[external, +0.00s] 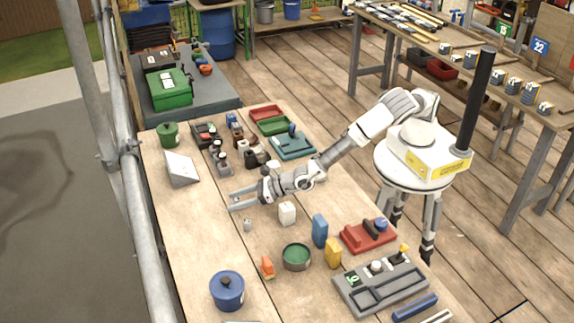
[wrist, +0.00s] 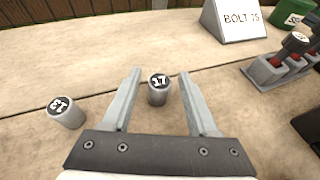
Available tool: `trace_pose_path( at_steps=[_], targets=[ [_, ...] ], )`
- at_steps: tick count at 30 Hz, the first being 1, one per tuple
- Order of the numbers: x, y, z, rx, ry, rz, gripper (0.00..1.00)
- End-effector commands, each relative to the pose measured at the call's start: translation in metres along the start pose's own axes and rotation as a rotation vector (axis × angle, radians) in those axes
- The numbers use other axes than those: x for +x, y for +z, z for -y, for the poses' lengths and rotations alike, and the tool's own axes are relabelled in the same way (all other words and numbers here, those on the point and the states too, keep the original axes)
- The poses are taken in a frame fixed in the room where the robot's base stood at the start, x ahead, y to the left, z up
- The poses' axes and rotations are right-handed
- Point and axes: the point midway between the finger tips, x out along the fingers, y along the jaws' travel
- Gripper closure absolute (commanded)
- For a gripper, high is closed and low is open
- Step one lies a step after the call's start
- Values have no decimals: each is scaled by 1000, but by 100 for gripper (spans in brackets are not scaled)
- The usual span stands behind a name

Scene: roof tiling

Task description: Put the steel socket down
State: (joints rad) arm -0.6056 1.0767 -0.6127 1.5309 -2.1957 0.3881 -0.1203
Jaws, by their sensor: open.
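In the wrist view, a short grey steel socket marked 17 (wrist: 158,89) stands upright between the two fingers of my gripper (wrist: 159,88). The fingers are open, with a gap on each side of the socket. A second grey socket, marked 13 (wrist: 66,112), is outside the left finger and looks tilted in this view. In the external view, my gripper (external: 232,200) is low over the left part of the workbench (external: 205,240). One small grey socket (external: 247,224) shows just below it there. The socket between the fingers is not clear in that view.
A white block (external: 287,213), a green round tin (external: 296,257) and a blue lidded pot (external: 227,290) stand nearby. Bare wood lies left of the gripper.

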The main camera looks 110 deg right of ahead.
Motion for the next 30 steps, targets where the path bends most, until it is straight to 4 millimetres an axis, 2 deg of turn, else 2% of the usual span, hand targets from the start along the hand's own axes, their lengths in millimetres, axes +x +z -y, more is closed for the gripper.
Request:
trace_pose_path(
  at_steps=[16,21,26,30],
  targets=[
    [-99,0,-1,1,3,-2,40],
    [-115,0,-1,0,2,-1,40],
    [-119,0,1,6,-2,-1,40],
    [-124,18,19,118,-46,1,40]
  ],
)
